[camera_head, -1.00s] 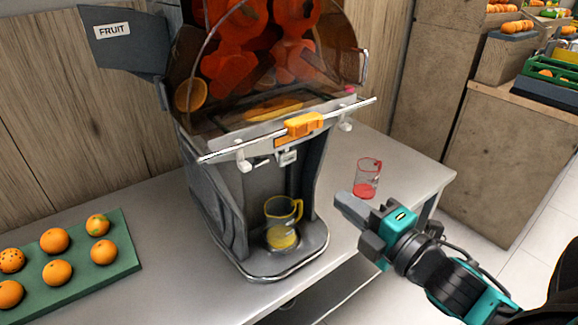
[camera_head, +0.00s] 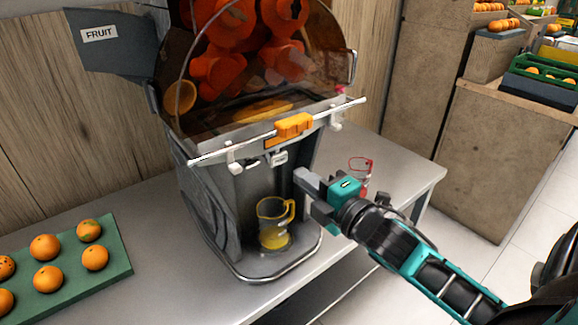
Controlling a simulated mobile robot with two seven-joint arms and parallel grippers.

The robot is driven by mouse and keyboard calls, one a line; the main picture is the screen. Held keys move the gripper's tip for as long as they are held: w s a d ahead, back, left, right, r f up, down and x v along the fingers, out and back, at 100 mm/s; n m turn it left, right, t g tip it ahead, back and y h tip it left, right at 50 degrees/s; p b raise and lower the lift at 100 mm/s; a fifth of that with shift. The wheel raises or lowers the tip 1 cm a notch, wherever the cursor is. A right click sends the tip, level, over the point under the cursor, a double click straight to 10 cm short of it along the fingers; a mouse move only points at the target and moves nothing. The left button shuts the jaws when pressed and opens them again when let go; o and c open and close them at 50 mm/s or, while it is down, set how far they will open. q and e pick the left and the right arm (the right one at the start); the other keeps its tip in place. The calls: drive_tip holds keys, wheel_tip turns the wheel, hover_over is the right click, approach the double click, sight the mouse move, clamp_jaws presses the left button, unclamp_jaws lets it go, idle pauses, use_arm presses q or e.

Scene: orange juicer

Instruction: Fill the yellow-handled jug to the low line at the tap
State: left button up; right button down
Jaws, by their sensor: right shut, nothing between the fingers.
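The yellow-handled jug (camera_head: 273,224) stands upright on the juicer's base under the tap area, its yellow handle to the right. Yellow juice shows in its lower part; I cannot make out the lines on it. The tap (camera_head: 279,159) is a small pale fitting under the juicer's front bar. My right gripper (camera_head: 302,180) is shut and empty, to the right of the juicer's front opening, above and right of the jug and apart from it. My left gripper is not in view.
The juicer (camera_head: 212,200) has an orange latch (camera_head: 294,125) on its front bar. A red-handled jug (camera_head: 361,164) stands behind my right gripper, partly hidden. Oranges sit on a green tray (camera_head: 118,262) at left. The counter's front edge is close.

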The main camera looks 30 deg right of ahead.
sight(280, 160)
drive_tip(key=shift+w+a, duration=0.2)
drive_tip(key=shift+w, duration=2.45)
drive_tip(key=shift+w+f+b, duration=0.1)
drive_tip(key=shift+f+b, duration=0.15)
drive_tip(key=shift+b, duration=0.25)
drive_tip(key=shift+w+f+t+b, duration=0.35)
drive_tip(key=shift+t+b, duration=0.25)
drive_tip(key=shift+b, duration=0.65)
drive_tip(key=shift+r+p, duration=0.45)
drive_tip(key=shift+p, duration=0.05)
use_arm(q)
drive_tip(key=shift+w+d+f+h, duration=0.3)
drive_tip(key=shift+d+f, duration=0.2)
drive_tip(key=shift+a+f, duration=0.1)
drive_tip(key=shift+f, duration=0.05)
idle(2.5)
